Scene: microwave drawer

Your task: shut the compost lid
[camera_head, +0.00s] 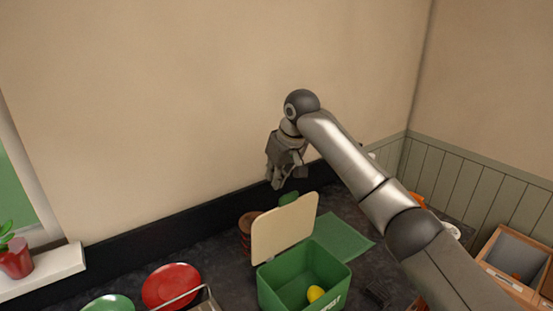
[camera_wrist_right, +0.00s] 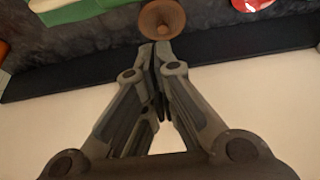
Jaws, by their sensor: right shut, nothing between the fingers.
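The compost bin (camera_head: 274,292) is a green open-topped box on the dark counter, with a yellow lemon-like item (camera_head: 315,293) inside. Its cream lid (camera_head: 285,228) stands raised at the back left edge of the bin. My right gripper (camera_head: 277,185) is in the air behind and above the lid, near the wall, pointing down. In the right wrist view its fingers (camera_wrist_right: 154,48) are together with nothing between them. A part of the lid and green bin (camera_wrist_right: 75,10) shows at the top left there. My left gripper is not in view.
A brown round object (camera_head: 245,232) stands behind the lid; a brown knob-like object (camera_wrist_right: 161,18) shows in the wrist view. A green mat (camera_head: 343,238) lies right of the lid. A red plate (camera_head: 171,286) and a wire rack are at left. A wooden box (camera_head: 515,262) is at right.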

